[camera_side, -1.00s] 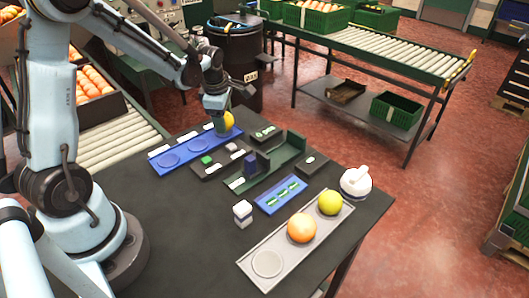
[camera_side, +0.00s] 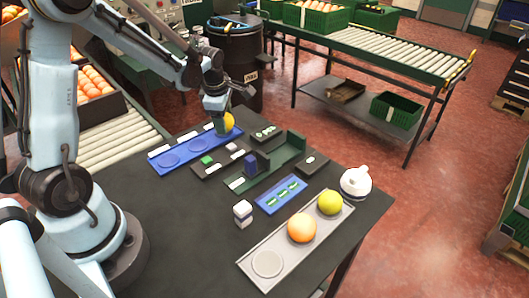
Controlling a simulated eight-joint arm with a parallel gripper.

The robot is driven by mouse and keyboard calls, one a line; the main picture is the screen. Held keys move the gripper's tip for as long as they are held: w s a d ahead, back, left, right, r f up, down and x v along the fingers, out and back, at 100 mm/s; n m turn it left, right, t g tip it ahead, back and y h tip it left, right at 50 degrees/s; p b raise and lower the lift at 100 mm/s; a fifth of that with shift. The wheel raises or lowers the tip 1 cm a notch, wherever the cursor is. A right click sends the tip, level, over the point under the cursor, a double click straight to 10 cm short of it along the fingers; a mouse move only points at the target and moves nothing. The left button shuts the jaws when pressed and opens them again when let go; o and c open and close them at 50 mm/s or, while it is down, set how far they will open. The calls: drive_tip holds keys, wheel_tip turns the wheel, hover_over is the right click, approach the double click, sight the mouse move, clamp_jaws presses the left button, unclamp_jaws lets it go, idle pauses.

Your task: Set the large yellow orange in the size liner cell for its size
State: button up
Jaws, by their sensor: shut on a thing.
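The yellow orange (camera_side: 228,122) is at the right end of the blue size liner (camera_side: 176,153), in or just over its last cell. My gripper (camera_side: 222,114) is shut on it from above and hides part of it. I cannot tell whether the fruit touches the liner. The other round cells of the liner, to the left, are empty.
A grey tray (camera_side: 284,257) at the front holds an orange fruit (camera_side: 301,228) and a yellow-green fruit (camera_side: 330,202); its near cell is empty. A white lidded pot (camera_side: 355,181), a small white block (camera_side: 243,213), a blue tray (camera_side: 280,194) and a green holder (camera_side: 272,166) stand nearby.

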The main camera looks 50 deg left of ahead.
drive_tip(key=shift+f, duration=0.5)
idle(0.3)
drive_tip(key=o, duration=1.4)
drive_tip(key=shift+c, duration=0.2)
drive_tip(key=shift+r, duration=4.05)
drive_tip(key=shift+d, duration=0.15)
drive_tip(key=s+d+r+m+t, duration=0.1)
drive_tip(key=s+d+m, duration=0.2)
drive_tip(key=d+m, duration=0.2)
drive_tip(key=s+d+r+m+t+h, duration=0.1)
drive_tip(key=s+d+m, duration=0.3)
drive_tip(key=m, duration=0.8)
drive_tip(key=s+d+r+m+t, duration=0.2)
drive_tip(key=s+d+m+t, duration=0.1)
drive_tip(key=d+m, duration=0.3)
drive_tip(key=s+m, duration=0.1)
drive_tip(key=m, duration=0.1)
drive_tip(key=shift+d+m+h, duration=0.3)
drive_tip(key=shift+m+h, duration=0.1)
